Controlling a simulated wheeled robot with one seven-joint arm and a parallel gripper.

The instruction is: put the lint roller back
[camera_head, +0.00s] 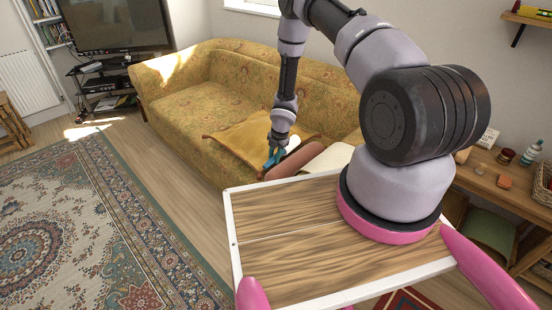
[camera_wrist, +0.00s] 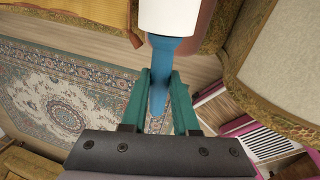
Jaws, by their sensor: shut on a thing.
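The lint roller has a blue handle (camera_wrist: 159,72) and a white roll (camera_wrist: 170,16) that runs out of the top of the wrist view. My gripper (camera_wrist: 161,84) has its green fingers shut on the handle, one on each side. In the head view my gripper (camera_head: 274,157) is low at the front of the sofa, beside an ochre cushion. There, the white roll (camera_head: 292,143) shows just to the right of the fingers. Most of the handle is hidden there.
The patterned yellow sofa (camera_head: 190,95) stands behind my gripper, with an ochre cushion (camera_head: 240,138) on it. A brown rounded thing (camera_head: 293,160) is close to my gripper. A wooden side table (camera_head: 480,172) with small items is at right. A rug (camera_head: 90,220) lies on open floor at left.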

